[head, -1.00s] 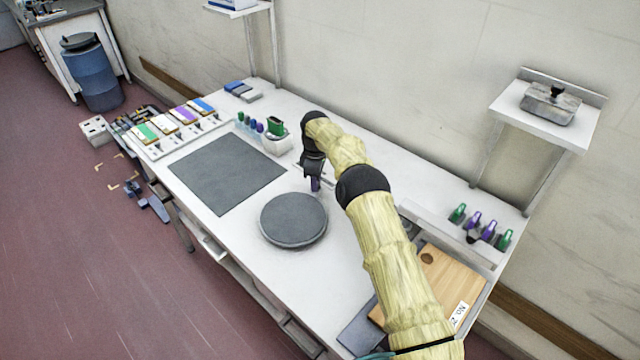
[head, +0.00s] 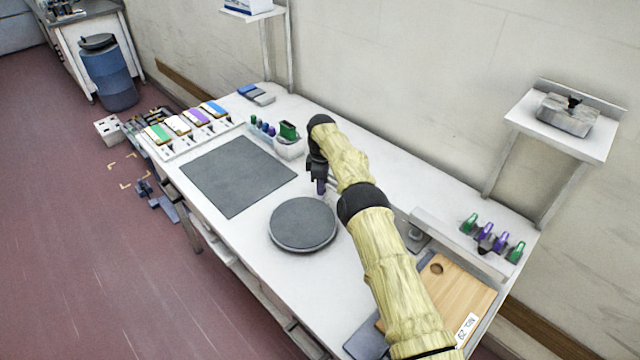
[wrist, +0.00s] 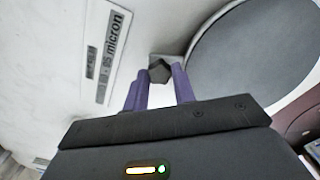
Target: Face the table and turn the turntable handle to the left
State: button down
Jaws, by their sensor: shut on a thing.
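The turntable (head: 303,222) is a round dark grey disc with a pale rim, lying on the white table (head: 265,268). My gripper (head: 320,187) is low over the table, just behind the disc's far right edge. In the wrist view the disc (wrist: 255,55) fills the upper right. There the purple fingers of my gripper (wrist: 155,88) are shut on a small dark grey knob, the turntable handle (wrist: 159,70), beside the disc's edge. The handle is hidden behind my gripper in the head view.
A dark square mat (head: 238,175) lies left of the turntable. A wooden board (head: 455,295) and a rack of coloured clips (head: 490,238) are at the right. A label strip (wrist: 112,55) is on the table near my gripper.

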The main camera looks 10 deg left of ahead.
jog(key=c, duration=1.1)
grip_release()
jog(key=shift+d, duration=0.15)
jog(key=shift+c, duration=0.2)
jog(key=shift+r, duration=0.45)
notch_tip(320, 180, up, 16)
jog(key=p, duration=1.2)
jog(key=shift+r, duration=0.25)
jog(key=shift+c, duration=0.2)
